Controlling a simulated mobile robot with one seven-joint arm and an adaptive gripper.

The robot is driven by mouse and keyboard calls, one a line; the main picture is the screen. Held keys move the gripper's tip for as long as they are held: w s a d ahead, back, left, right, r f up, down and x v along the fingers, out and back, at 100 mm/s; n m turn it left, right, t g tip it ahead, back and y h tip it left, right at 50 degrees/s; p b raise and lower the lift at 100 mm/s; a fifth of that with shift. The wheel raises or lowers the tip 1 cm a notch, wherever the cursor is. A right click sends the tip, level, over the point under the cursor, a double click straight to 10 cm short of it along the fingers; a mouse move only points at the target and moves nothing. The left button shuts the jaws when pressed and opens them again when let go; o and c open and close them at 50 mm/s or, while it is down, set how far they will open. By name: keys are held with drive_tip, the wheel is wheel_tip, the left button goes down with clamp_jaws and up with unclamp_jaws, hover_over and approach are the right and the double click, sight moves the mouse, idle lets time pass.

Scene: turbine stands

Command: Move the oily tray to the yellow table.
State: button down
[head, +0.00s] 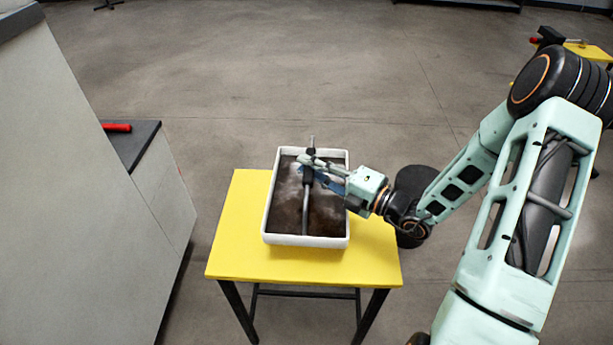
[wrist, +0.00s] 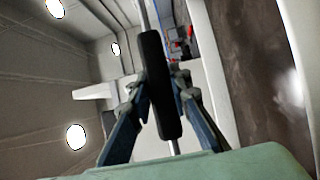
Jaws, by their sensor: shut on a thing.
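The oily tray (head: 305,241) is a white-rimmed rectangular tray with a dark brown, smeared inside. In the head view it is over the middle of the yellow table (head: 230,235) and looks level; I cannot tell for sure whether its underside touches the top. A thin metal bar handle (head: 306,208) with a black grip runs lengthwise over the tray. My gripper (head: 308,170) is shut on the black grip (wrist: 158,85), which sits between both fingers in the wrist view. The tray's brown inside (wrist: 255,65) fills the right of that view.
A grey cabinet (head: 85,190) stands to the left, with a dark top and a red-handled thing (head: 117,128) on it. Another yellow surface (head: 588,52) shows at the far right. The floor behind the table is clear.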

sight(330, 208)
drive_tip(key=shift+a+f+g, duration=0.25)
drive_tip(key=shift+a+g, duration=0.05)
drive_tip(key=shift+a, duration=0.15)
wheel_tip(330, 208, down, 6)
drive_tip(key=b, duration=0.6)
drive_tip(key=shift+f+b, duration=0.1)
drive_tip(key=shift+b, duration=0.25)
drive_tip(key=shift+f+b, duration=0.3)
drive_tip(key=shift+f, duration=0.6)
drive_tip(key=shift+f, duration=0.3)
drive_tip(key=c, duration=1.5)
unclamp_jaws()
drive_tip(key=shift+d+f, duration=0.1)
drive_tip(key=shift+c, duration=0.2)
drive_tip(key=shift+p+v, duration=1.05)
drive_tip(key=shift+v, duration=2.45)
